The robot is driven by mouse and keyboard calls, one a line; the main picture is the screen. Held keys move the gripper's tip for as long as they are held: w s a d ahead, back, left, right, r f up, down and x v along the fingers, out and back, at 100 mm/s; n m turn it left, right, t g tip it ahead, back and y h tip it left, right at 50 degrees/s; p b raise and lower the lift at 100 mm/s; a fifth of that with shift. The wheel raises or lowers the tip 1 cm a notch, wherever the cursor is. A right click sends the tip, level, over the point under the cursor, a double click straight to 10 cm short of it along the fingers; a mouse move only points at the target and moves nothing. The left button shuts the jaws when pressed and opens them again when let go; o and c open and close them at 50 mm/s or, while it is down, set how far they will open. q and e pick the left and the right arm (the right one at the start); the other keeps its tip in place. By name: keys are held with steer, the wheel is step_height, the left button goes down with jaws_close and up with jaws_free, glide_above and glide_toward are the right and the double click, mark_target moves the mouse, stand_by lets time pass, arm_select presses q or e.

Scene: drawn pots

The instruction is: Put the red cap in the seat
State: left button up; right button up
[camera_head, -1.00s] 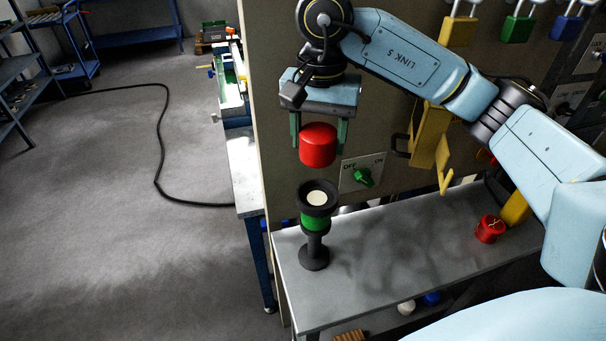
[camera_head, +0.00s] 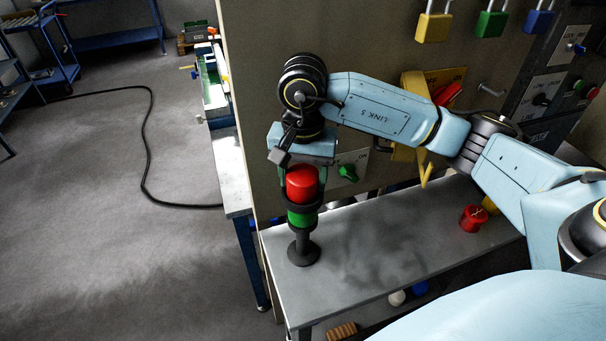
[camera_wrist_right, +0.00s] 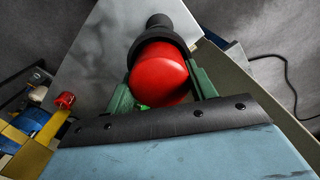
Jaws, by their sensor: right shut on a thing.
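The red cap (camera_head: 301,183) is held between the fingers of my right gripper (camera_head: 302,180), right at the mouth of the seat. The seat is a black ring (camera_head: 316,209) on a stand with a green band (camera_head: 301,218) and a dark round foot (camera_head: 304,252) on the grey bench. In the right wrist view the red cap (camera_wrist_right: 158,75) sits between the green fingers, with the black seat rim (camera_wrist_right: 160,45) just beyond it. The cap's lower part is hidden, so I cannot tell how deep it sits. My left gripper is not in view.
The grey bench (camera_head: 375,245) carries a red can-like piece (camera_head: 473,218) at right. Open floor lies at left.

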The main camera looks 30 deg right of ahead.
mark_target(303, 172)
steer(key=shift+f, duration=0.2)
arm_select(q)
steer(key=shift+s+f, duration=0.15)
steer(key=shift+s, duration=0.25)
arm_select(e)
steer(key=o, duration=1)
steer(key=shift+r, duration=0.1)
steer(key=shift+r, duration=0.2)
step_height(303, 172, up, 11)
steer(key=shift+f+b, duration=0.2)
steer(key=shift+b, duration=0.1)
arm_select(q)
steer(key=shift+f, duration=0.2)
arm_select(e)
steer(key=shift+r, duration=0.65)
